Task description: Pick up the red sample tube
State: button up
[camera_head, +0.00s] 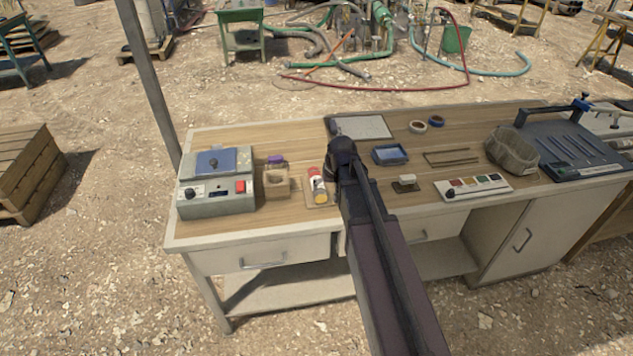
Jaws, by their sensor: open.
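A small red item (314,173), which looks like the red sample tube, is on the workbench left of my arm. It shows red at the top, with white and yellow parts (319,191) just below. I cannot tell whether these are one thing or several. They rest on or at a small tan board (310,201). My dark arm reaches up from the bottom right, and its rounded joint is just right of and beyond the red item. My gripper cannot be made out; the arm hides the bench behind it.
Left of the red item are a tan wooden block with a purple-topped thing (275,160) and a grey device (216,183). The front-left wood (270,222) is clear.

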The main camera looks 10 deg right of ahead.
jog(key=t, duration=0.1)
send_near(320, 185)
notch_tip(320, 185, up, 2)
jog(key=shift+w+d+p, duration=0.1)
jog(key=shift+p, duration=0.3)
jog(key=b+x, duration=0.8)
jog(key=shift+w+f, duration=0.15)
jog(key=shift+f, duration=0.05)
dwell(0.5)
jog(key=b+x, duration=0.3)
jog(key=shift+f, duration=0.35)
jog(key=shift+b+x, duration=0.8)
jog(key=shift+b, duration=0.1)
jog(key=shift+w+r, duration=0.1)
